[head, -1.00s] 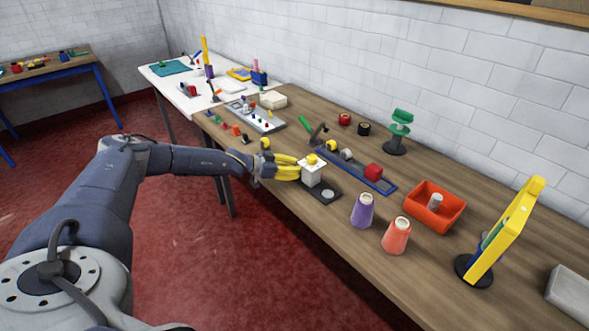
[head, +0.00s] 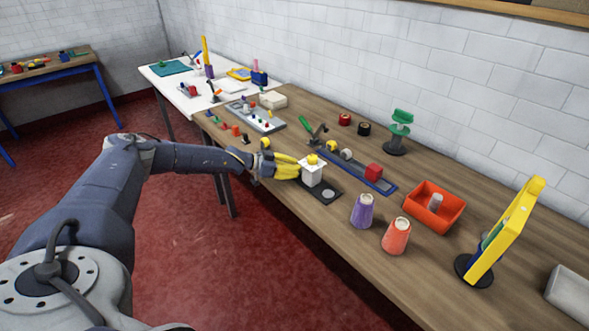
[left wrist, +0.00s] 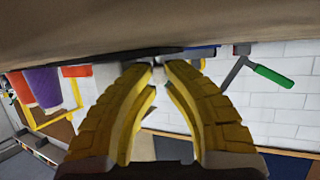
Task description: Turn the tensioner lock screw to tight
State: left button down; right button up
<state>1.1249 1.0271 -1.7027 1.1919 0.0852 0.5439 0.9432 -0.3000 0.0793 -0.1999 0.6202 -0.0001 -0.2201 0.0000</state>
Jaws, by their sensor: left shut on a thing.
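A white block (head: 312,176) with a yellow knob (head: 313,159) on top stands on a black base plate (head: 332,199) near the table's front edge. My left gripper (head: 297,168), with yellow fingers, reaches the block's left side from the left. In the left wrist view its fingertips (left wrist: 159,64) come together on something small and pale. The fingers largely hide it. It sits where the tensioner lock screw would be, but its shape and turn angle cannot be made out. My right gripper is not in view.
Right of the block stand a purple cup (head: 362,211), an orange cup (head: 396,236) and a red tray (head: 436,207). A yellow frame (head: 505,230) stands farther right. The front table strip is mostly clear.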

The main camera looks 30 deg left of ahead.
pick_arm(q)
jog(key=shift+f+m+g+h, duration=0.1)
jog(key=shift+m+g+h, duration=0.3)
jog(key=shift+g, duration=0.1)
jog(key=c, duration=1.7)
grip_release()
jog(key=v, duration=1.2)
jog(key=shift+s, duration=0.15)
